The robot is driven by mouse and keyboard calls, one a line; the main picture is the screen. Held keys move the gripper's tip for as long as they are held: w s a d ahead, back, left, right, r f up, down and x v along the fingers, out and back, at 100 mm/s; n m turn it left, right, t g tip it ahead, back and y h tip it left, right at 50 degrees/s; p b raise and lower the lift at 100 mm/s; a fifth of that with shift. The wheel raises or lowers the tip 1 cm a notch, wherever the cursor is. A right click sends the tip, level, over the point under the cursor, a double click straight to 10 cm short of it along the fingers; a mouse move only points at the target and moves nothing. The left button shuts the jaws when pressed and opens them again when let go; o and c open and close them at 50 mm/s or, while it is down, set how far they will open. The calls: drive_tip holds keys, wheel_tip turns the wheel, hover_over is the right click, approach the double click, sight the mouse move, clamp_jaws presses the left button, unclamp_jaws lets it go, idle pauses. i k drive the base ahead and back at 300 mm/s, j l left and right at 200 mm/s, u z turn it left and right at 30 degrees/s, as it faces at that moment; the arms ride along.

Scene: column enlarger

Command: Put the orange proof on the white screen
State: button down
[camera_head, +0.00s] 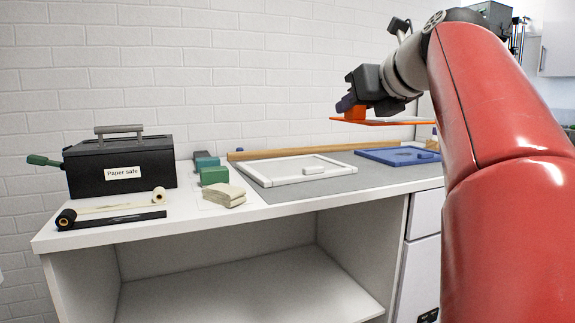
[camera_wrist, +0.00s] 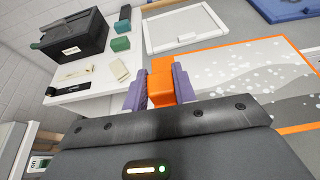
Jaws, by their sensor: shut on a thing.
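The orange proof (camera_head: 385,122) is a thin sheet with an orange edge and an orange block as its grip. My gripper (camera_head: 350,102) is shut on that block and holds the proof level, above the counter. In the wrist view the purple fingers (camera_wrist: 160,92) clasp the block, and the proof (camera_wrist: 245,85) extends to the right with a grey and white speckled picture. The white screen (camera_head: 257,171) is a white frame with a small white grip, flat on a grey mat. It also shows in the wrist view (camera_wrist: 152,47), beyond the proof.
A blue screen (camera_head: 372,154) lies right of the white one. A black paper safe (camera_head: 118,170), green and dark blocks (camera_head: 212,175), a cream stack (camera_head: 223,195) and rolls (camera_head: 112,208) stand at left. A wooden strip (camera_head: 300,151) lies along the wall.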

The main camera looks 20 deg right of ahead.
sight(295, 167)
drive_tip(key=i, duration=0.7)
drive_tip(key=i+j, duration=0.15)
drive_tip(key=i, duration=0.55)
drive_tip(key=k, duration=0.5)
drive_tip(key=j+u, duration=0.05)
